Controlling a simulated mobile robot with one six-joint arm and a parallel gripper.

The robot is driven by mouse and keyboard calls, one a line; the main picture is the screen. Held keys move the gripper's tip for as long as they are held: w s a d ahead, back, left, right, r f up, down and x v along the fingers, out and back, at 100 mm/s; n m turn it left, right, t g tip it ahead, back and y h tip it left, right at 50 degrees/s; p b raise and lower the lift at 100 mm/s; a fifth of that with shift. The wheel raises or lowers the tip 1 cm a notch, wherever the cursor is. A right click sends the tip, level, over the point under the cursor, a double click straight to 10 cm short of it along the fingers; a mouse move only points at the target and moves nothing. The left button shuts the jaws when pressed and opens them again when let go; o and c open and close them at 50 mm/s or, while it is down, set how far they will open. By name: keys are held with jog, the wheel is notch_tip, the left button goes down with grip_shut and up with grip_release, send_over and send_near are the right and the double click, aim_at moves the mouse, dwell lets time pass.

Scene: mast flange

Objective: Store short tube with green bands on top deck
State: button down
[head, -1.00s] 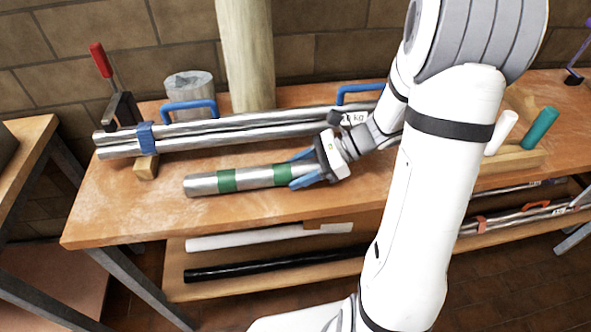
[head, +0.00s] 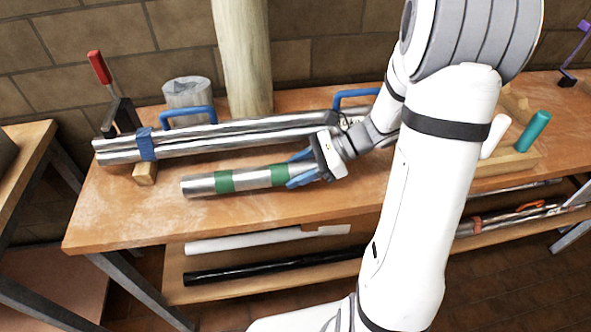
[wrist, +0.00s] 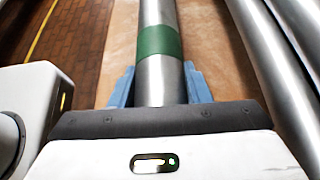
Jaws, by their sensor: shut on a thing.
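The short silver tube with green bands (head: 252,178) is over the front part of the wooden top deck (head: 120,218), roughly parallel to the long pipes behind it. My gripper (head: 300,170) is shut on its right end, with blue fingers on both sides. In the wrist view the tube (wrist: 160,80) runs straight out from between the blue fingers (wrist: 158,88), and one green band shows beyond them. The tube's right end is hidden by my gripper. I cannot tell whether the tube touches the deck or hangs just above it.
Long silver pipes (head: 240,132) with blue handles lie behind the tube, strapped over a wooden block (head: 145,173). A red-handled clamp (head: 97,68) stands at left. A round post (head: 243,55) rises behind. White and black tubes (head: 270,268) lie on the lower shelf. Deck in front is clear.

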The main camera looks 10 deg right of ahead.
jog(key=shift+r+p, duration=2.3)
jog(key=shift+r, duration=0.5)
jog(key=shift+a+f, duration=0.1)
